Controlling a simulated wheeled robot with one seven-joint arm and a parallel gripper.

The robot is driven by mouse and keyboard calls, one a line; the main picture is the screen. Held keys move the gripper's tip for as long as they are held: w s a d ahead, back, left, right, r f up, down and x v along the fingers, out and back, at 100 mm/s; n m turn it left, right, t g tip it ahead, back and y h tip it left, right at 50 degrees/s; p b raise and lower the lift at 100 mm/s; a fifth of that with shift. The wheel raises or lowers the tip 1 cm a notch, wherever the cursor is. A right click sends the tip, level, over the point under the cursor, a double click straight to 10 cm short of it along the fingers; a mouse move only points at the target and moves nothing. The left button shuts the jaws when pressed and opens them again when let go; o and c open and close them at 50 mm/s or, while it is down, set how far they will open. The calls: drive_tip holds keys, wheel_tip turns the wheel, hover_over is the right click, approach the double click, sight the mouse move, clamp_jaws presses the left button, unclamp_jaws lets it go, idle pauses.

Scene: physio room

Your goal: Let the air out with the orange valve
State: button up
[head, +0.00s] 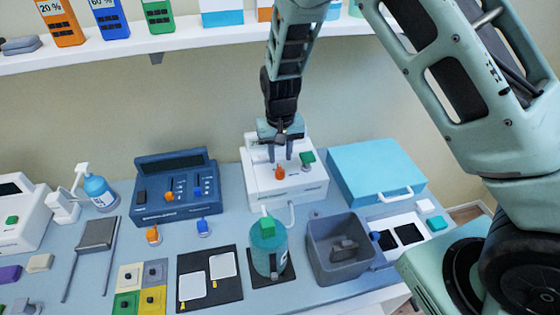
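An orange valve-like knob (279,173) sits on the top of a white device (310,188) at the back middle of the table. A green piece (307,158) is beside it on the right. My gripper (280,155) points down just above the orange knob, its two fingers apart with nothing seen between them. I cannot tell whether the fingertips touch the knob. Another orange part (169,196) is on the dark blue device (150,213), and an orange-topped piece (153,236) stands on the table in front of it.
A teal bottle (268,250) on a dark pad and a grey bin (330,262) stand in front of the white device. A light blue case (375,172) is to its right. A white shelf (110,52) with boxes runs above. A thin tube (291,215) leaves the white device.

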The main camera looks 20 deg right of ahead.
sight(280, 168)
drive_tip(key=shift+f+p, duration=0.6)
drive_tip(key=shift+f, duration=1.65)
drive_tip(key=c, duration=0.7)
drive_tip(key=shift+o, duration=0.2)
